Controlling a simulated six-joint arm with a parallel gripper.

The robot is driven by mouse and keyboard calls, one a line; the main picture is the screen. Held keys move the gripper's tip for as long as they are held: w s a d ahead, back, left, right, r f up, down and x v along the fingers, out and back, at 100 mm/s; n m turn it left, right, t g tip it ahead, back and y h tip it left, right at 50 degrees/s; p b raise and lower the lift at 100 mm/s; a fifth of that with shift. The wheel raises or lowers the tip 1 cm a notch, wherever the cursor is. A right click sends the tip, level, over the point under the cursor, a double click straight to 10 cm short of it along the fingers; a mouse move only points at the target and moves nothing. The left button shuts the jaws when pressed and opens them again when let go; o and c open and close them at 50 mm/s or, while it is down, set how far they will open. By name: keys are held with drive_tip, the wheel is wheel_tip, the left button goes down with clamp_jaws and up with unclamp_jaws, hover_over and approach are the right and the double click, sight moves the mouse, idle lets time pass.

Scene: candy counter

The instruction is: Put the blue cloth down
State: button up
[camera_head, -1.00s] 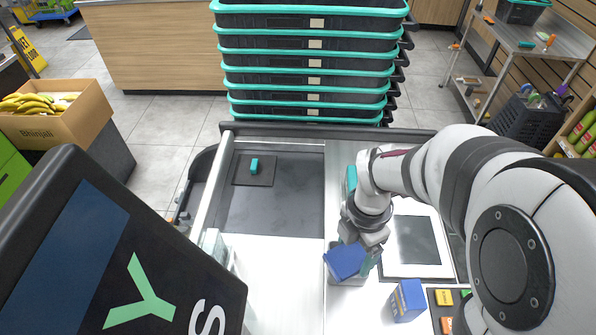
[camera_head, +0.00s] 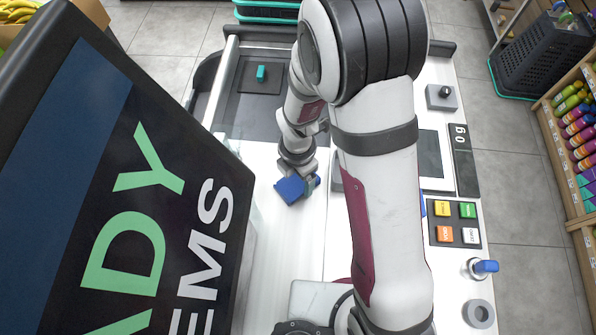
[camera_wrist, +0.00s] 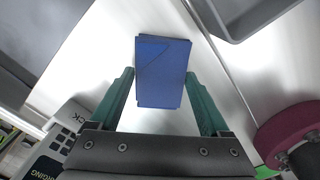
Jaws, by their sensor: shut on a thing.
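The blue cloth (camera_head: 289,190) is a folded flat rectangle, over the white counter (camera_head: 283,245) left of my arm. My gripper (camera_head: 306,185) is shut on it. In the wrist view the cloth (camera_wrist: 163,72) lies between the two green fingers (camera_wrist: 162,85) and extends beyond their tips. White counter surface shows around it there. I cannot tell whether the cloth touches the counter.
A dark mat with a small teal block (camera_head: 261,73) lies at the back left. A large display (camera_head: 130,190) stands at the left. A button panel (camera_head: 456,222) is on the right. My arm hides the counter's middle; the white strip in front of the cloth is clear.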

drive_tip(key=o, duration=1)
drive_tip(key=shift+f, duration=0.1)
